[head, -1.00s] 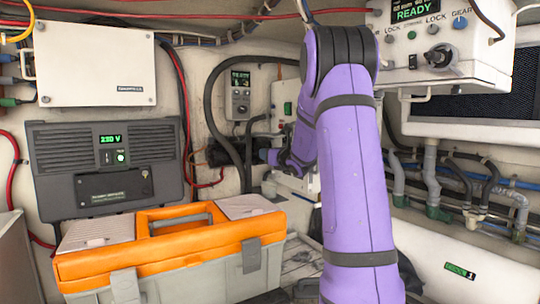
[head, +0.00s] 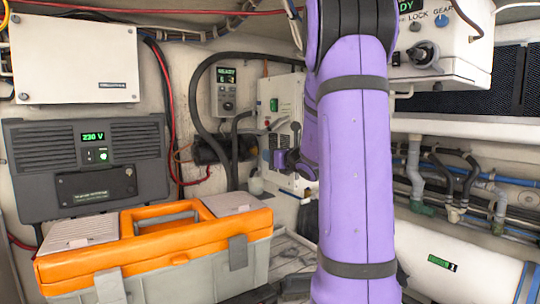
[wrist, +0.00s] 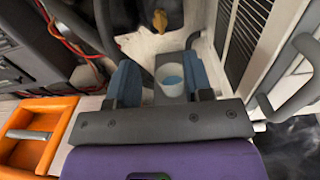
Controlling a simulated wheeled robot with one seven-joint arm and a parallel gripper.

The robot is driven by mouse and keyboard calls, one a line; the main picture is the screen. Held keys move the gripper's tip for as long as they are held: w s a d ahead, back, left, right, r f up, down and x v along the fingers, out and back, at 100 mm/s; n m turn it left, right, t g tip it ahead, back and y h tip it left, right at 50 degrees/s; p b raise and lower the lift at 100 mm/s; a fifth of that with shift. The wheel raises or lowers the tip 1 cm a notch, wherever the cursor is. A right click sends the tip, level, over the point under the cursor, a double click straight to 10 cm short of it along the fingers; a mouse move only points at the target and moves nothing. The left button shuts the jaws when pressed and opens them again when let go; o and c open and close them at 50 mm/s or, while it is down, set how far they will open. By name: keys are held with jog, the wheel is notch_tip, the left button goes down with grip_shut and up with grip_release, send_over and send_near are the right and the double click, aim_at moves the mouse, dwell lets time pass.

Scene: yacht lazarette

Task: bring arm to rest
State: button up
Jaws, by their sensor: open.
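My gripper (wrist: 160,85) shows in the wrist view with its two blue-grey fingers spread apart, open. The far end of my arm shows just left of the upright link, in front of the white wall unit (head: 283,115).
An orange and grey toolbox (head: 150,255) stands at the lower left, below a dark power unit (head: 85,165) reading 230 V. A white control box (head: 455,65) hangs at the upper right. Pipes (head: 455,185) and a white tank (head: 450,262) line the right side.

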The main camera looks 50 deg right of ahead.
dwell(0.5)
jog(key=s+a+r+n+g+y, duration=0.1)
jog(key=s+a+n+g+y, duration=0.3)
jog(key=a+n, duration=0.8)
jog(key=w+a+r+n+g+y, duration=0.15)
jog(key=a+n+y, duration=0.5)
jog(key=a, duration=1.05)
jog(key=s+a+f+n+g+h, duration=0.3)
jog(key=s+a+n, duration=0.1)
jog(key=s+n, duration=0.6)
jog(key=s+a+f+n+g+h, duration=0.3)
jog(key=s+a+n, duration=0.2)
jog(key=s+n, duration=0.5)
jog(key=shift+s+a+f+g, duration=0.15)
jog(key=shift+s+f+g, duration=0.2)
jog(key=shift+s, duration=0.6)
jog(key=shift+o, duration=0.5)
